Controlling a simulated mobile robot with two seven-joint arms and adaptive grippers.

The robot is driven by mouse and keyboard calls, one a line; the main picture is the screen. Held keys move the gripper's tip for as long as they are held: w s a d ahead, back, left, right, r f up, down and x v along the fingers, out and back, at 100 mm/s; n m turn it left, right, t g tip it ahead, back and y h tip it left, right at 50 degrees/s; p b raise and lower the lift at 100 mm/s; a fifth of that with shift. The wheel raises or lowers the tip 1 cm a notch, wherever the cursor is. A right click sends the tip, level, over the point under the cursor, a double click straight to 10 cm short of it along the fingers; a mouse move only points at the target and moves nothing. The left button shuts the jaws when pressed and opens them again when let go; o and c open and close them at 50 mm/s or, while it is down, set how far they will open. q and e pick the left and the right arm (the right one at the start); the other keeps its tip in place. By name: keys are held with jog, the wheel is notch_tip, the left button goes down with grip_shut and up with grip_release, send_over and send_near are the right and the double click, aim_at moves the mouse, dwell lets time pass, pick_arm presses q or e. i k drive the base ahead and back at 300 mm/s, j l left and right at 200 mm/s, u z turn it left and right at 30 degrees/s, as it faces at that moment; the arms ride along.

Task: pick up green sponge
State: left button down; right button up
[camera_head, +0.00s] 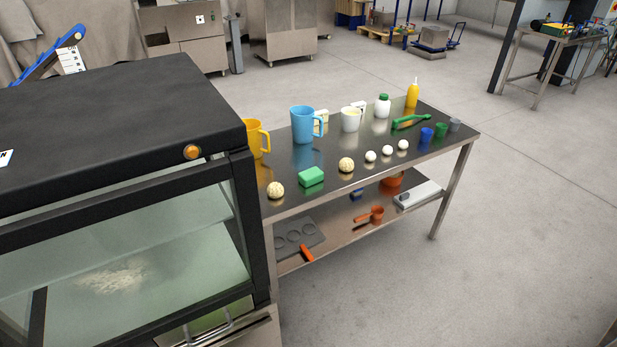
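The green sponge (311,177) lies on the steel table (330,197) near its front edge, toward the left end. It is a small bright green block. A round pale dough ball (275,190) is to its left and another dough ball (346,165) is to its right, both apart from it. Nothing covers the sponge. Neither of my grippers shows in the head view.
A large black-framed glass cabinet (120,110) fills the left. Behind the sponge stand a blue pitcher (303,124), a yellow jug (258,138) and a white cup (350,119). A lower shelf (345,222) holds several items. The floor (480,270) in front and right is clear.

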aim_at(310, 177)
jog(key=l+u, duration=0.1)
jog(key=u, duration=0.3)
jog(key=i+l+u, duration=0.1)
jog(key=u, duration=0.3)
jog(key=l+u, duration=0.15)
jog(key=u, duration=0.3)
jog(key=l+u, duration=0.15)
jog(key=u, duration=0.25)
jog(key=l+u, duration=0.2)
jog(key=l, duration=0.25)
jog(key=l+u, duration=0.15)
jog(key=l, duration=0.3)
jog(key=k+l+u, duration=0.2)
jog(key=l, duration=0.25)
jog(key=l+u, duration=0.15)
jog(key=l, duration=0.35)
jog(key=k+l+u, duration=0.2)
jog(key=l, duration=0.2)
jog(key=l+u, duration=0.15)
jog(key=l, duration=0.3)
jog(key=k+l, duration=0.15)
jog(key=l, duration=0.2)
jog(key=k+l, duration=0.15)
jog(key=l, duration=0.2)
jog(key=k+l, duration=0.15)
jog(key=l, duration=0.2)
jog(key=k+l, duration=0.15)
jog(key=l, duration=0.25)
